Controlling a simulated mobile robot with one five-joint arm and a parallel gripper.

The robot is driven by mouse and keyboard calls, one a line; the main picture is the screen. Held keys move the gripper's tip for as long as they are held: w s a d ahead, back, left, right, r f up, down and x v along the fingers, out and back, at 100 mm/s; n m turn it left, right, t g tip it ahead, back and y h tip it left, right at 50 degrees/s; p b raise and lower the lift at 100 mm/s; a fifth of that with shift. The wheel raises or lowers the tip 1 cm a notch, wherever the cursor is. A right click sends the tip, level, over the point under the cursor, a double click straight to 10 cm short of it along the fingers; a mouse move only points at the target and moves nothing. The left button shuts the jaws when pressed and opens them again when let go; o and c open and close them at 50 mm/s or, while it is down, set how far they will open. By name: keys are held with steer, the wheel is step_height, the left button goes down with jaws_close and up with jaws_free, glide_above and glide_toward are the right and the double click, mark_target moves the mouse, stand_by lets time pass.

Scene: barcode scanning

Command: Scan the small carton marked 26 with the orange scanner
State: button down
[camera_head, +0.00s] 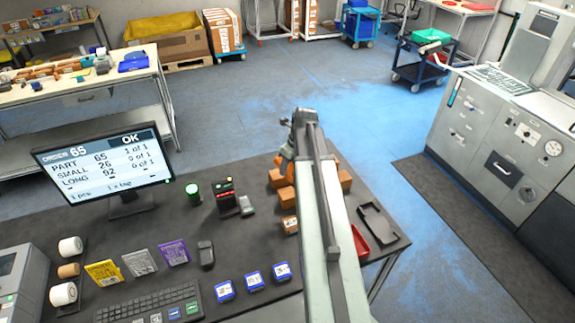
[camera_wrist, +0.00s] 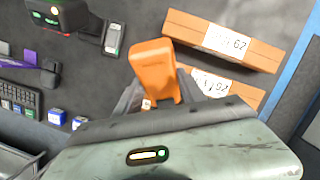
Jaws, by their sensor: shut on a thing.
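My gripper (camera_wrist: 160,88) is shut on the orange scanner (camera_wrist: 153,62) in the wrist view and holds it above the dark table. In the head view my arm hides most of the gripper; bits of orange show beside it. A small carton (camera_head: 289,225) with a white label stands on the table just left of my arm; its number is too small to read. In the wrist view a bit of a pale label (camera_wrist: 147,104) shows between the fingers, mostly hidden. The monitor (camera_head: 105,167) shows "OK", part 1 of 1, small 26 at 0 of 1.
In the wrist view a long carton marked 62 (camera_wrist: 222,42) and another long carton (camera_wrist: 222,88) lie beyond the scanner. A dark stand (camera_head: 226,196) with lights stands left.

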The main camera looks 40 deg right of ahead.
mark_target(289, 176)
step_height(289, 176, down, 6)
steer(key=b, duration=0.4)
steer(key=shift+r+b, duration=0.25)
steer(key=shift+b, duration=0.05)
steer(key=shift+r, duration=0.1)
step_height(289, 176, up, 12)
steer(key=p, duration=1.2)
steer(key=shift+r+p, duration=0.25)
steer(key=shift+p, duration=0.1)
steer(key=shift+f+b, duration=0.35)
